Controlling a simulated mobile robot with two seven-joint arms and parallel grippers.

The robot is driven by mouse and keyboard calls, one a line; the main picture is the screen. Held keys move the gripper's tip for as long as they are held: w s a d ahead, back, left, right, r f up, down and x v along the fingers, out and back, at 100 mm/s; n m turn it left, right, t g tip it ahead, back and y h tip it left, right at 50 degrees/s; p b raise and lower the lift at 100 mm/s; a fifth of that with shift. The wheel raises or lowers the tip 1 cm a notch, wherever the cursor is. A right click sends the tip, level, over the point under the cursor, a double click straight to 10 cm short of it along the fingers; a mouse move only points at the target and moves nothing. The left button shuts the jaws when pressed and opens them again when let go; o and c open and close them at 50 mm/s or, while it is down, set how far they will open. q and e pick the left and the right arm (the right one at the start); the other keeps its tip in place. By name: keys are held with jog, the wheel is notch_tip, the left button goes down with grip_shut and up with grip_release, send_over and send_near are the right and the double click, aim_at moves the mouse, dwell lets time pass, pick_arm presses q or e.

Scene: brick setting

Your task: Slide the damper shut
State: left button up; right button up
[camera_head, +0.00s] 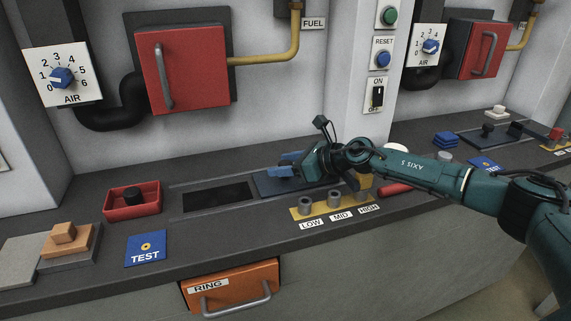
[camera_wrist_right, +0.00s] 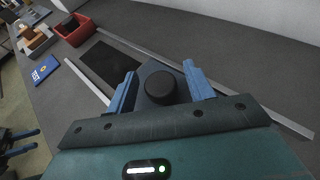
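The damper is a dark blue plate (camera_head: 268,186) between two rails on the counter, beside a black opening (camera_head: 217,197) to its left that lies uncovered. Its round black knob (camera_wrist_right: 161,88) stands between the blue fingers of my right gripper (camera_wrist_right: 161,85) in the right wrist view. A small gap shows on each side of the knob, so the gripper is open around it. In the head view my right gripper (camera_head: 290,164) hides the knob.
A red tray (camera_head: 118,212) with a black piece stands left of the opening. A yellow block with LOW, MID and HIGH posts (camera_head: 333,202) stands in front of the damper. A blue TEST card (camera_head: 146,248) and an orange RING drawer (camera_head: 232,285) are nearer.

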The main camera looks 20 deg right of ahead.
grip_shut()
dwell(0.3)
pick_arm(q)
jog(key=shift+a+f, duration=0.1)
jog(key=shift+a, duration=0.05)
pick_arm(e)
jog(key=shift+a, duration=0.1)
